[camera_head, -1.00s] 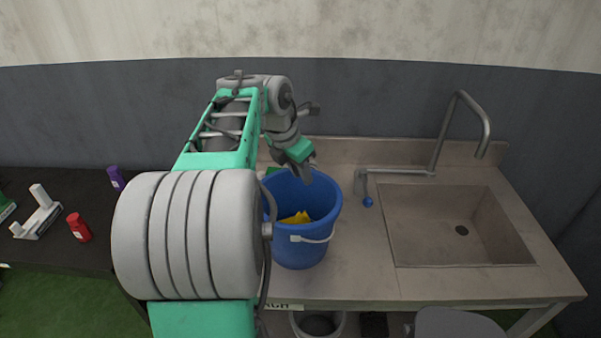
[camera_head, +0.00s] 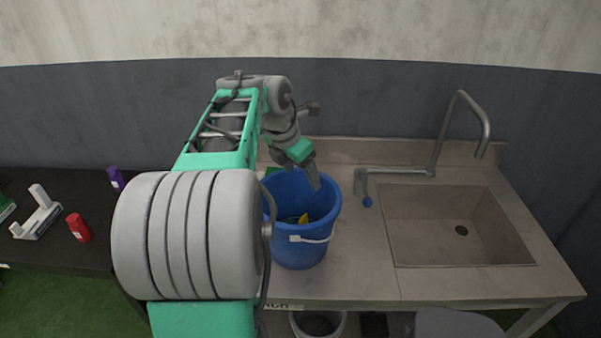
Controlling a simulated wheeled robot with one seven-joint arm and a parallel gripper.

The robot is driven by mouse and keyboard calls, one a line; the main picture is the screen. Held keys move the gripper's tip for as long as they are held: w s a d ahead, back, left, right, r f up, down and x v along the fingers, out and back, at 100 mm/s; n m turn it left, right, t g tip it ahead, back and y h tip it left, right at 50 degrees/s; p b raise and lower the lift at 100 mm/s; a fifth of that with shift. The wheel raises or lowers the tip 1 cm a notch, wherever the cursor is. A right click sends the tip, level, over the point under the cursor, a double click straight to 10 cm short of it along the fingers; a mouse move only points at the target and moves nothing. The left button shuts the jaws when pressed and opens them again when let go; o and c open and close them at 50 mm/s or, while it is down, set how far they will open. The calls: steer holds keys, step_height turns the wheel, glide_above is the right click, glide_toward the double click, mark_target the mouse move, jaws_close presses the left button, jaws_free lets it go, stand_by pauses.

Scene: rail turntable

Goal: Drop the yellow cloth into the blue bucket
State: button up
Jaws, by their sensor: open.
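The blue bucket (camera_head: 298,247) stands upright on the counter, left of the sink, with its handle hanging at the front. A small part of the yellow cloth (camera_head: 303,218) shows inside the bucket, low down; the rest is hidden by the bucket wall. My gripper (camera_head: 314,182) is over the bucket's far side, pointing down at its mouth. It is open, and the cloth is below it and apart from it. My arm hides the bucket's left edge.
The counter (camera_head: 370,271) holds a sink (camera_head: 460,225) with a tall faucet (camera_head: 437,140) at the right. A dark table (camera_head: 60,250) at the left bears a red bottle (camera_head: 79,228), a purple bottle (camera_head: 116,178) and a white object (camera_head: 38,213). Bare counter lies between bucket and sink.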

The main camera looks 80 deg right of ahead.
steer(key=shift+o, duration=0.9)
step_height(320, 180, up, 6)
steer(key=a+t+y+p, duration=0.1)
steer(key=y+p, duration=0.1)
steer(key=p, duration=0.5)
steer(key=shift+w+p, duration=0.3)
steer(key=shift+p, duration=0.1)
step_height(320, 180, up, 8)
steer(key=a, duration=0.1)
steer(key=shift+w+f, duration=0.2)
steer(key=shift+w, duration=0.15)
